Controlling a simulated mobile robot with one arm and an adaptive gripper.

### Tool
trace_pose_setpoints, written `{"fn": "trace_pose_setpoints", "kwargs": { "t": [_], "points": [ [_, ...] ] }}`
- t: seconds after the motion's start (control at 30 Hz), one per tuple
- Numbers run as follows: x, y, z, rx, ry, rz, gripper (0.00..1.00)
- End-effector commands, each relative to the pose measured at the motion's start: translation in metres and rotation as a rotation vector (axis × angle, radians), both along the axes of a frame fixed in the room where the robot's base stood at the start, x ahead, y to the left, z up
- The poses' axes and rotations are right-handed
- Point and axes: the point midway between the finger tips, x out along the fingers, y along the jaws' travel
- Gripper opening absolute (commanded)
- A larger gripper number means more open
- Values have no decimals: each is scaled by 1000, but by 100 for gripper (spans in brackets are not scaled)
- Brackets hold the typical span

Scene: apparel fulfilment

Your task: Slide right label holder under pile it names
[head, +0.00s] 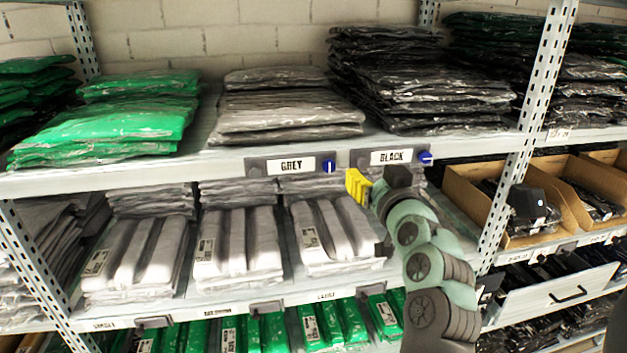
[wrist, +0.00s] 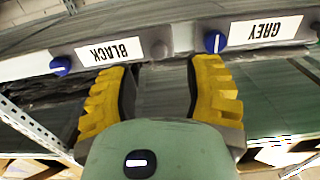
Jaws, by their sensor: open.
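The right label holder (head: 365,158), reading BLACK, is on the front edge of the upper shelf, below the left part of the black pile (head: 410,85). A blue knob (head: 426,158) is at its right end. My gripper (head: 370,184) is just below the BLACK holder. In the wrist view, turned upside down, my gripper (wrist: 160,68) is open and empty, its yellow fingers around the BLACK holder's GREY-side end (wrist: 160,50). Contact cannot be told.
A green pile (head: 120,120) lies left on the upper shelf. Below are grey packs (head: 235,240) and green packs (head: 320,320). A perforated upright (head: 525,130) stands right of the black pile. Cardboard bins (head: 475,195) are beyond it. The shelf edge right of the BLACK holder is clear up to the upright.

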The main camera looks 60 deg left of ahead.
Motion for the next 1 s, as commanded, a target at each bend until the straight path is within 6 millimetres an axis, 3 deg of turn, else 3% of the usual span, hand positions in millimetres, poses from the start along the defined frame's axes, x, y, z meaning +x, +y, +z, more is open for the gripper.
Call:
{"fn": "trace_pose_setpoints", "kwargs": {
  "t": [0.5,1.0],
  "points": [
    [20,44,3,3,-2,-3,51],
    [24,52,1,3,-1,-4,51]
  ]
}}
